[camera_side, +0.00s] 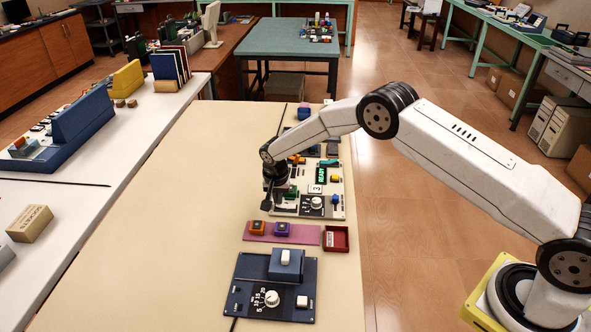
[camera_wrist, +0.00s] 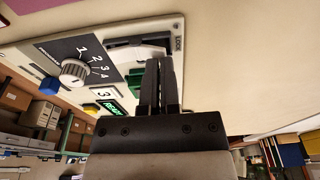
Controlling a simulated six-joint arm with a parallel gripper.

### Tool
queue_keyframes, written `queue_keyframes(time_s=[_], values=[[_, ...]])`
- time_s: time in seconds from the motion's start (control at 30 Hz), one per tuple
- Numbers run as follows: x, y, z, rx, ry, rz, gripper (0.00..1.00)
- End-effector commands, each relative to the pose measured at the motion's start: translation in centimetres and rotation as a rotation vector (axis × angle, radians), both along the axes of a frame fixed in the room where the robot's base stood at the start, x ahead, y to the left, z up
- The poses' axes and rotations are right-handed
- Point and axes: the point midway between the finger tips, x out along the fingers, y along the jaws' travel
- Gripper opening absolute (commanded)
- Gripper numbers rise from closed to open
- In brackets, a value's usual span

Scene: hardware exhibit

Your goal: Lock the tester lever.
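The tester board (camera_side: 338,207) is a pale panel on the long table in the side view, and it also shows in the wrist view (camera_wrist: 40,55). It has a numbered dial (camera_side: 314,204), a green READY display (camera_side: 321,173) and a small display reading 3 (camera_side: 316,189). In the wrist view, a LOCK label (camera_wrist: 178,43) is at the panel's edge, beside a dark slot with a pale bar (camera_wrist: 140,52), which looks like the lever. My gripper (camera_wrist: 160,62) is at this slot, its dark fingers close together. The fingertips partly hide the bar, so contact is unclear.
A dark blue panel (camera_side: 248,290) lies nearer. The tabletop to the left is clear.

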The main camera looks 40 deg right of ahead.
Motion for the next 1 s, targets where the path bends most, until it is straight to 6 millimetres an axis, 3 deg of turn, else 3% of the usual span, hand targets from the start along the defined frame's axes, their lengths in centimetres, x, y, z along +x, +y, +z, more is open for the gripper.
queue_keyframes(time_s=[0.57, 1.0], values=[[-0.1, 0.0, -0.4, -0.001, 0.002, 0.0, 0.0], [-0.1, 0.0, 2.0, 0.0, 0.001, 0.0, 0.0]])
